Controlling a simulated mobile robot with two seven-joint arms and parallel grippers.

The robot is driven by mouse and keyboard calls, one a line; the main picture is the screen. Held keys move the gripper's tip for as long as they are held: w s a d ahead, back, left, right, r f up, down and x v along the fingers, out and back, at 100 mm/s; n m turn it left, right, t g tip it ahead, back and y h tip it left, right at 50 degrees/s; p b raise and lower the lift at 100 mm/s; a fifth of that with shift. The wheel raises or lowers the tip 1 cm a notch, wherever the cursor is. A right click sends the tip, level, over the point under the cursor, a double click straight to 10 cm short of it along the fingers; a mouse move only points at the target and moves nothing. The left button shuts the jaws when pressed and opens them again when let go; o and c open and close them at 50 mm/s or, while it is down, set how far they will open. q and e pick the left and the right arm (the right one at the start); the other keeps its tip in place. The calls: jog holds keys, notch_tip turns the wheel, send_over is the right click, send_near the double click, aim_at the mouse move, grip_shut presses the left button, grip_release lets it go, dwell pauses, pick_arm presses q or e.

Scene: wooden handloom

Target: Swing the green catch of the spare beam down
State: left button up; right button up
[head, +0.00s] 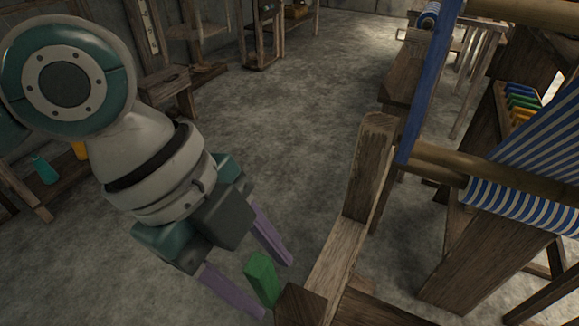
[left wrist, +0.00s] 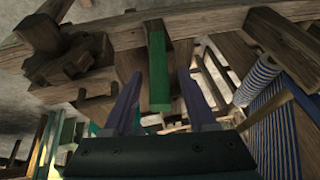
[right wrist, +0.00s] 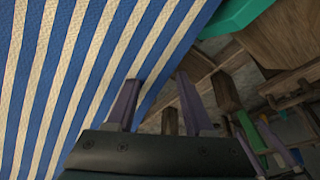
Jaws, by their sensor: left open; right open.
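The green catch (head: 262,279) is a short green bar at the lower middle of the head view, beside a wooden post of the loom frame. In the left wrist view the green catch (left wrist: 158,70) hangs from a wooden beam, between the fingertips in the picture. My left gripper (head: 278,288) is open, its two purple fingers on either side of the catch; I cannot tell whether they touch it. My right gripper (right wrist: 158,98) is open and empty in the right wrist view, near blue-and-white striped cloth (right wrist: 80,70). It is not in the head view.
The loom's wooden frame (head: 345,235) rises right of the left gripper. A blue upright bar (head: 430,85) and striped cloth (head: 535,140) stand further right. A wooden shelf (head: 25,205) with bottles is at the left. The grey floor (head: 290,110) between is open.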

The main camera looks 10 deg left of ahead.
pick_arm(q)
jog(key=shift+d+f, duration=0.15)
jog(key=shift+f, duration=0.25)
jog(key=shift+c, duration=0.4)
grip_shut()
dwell(0.8)
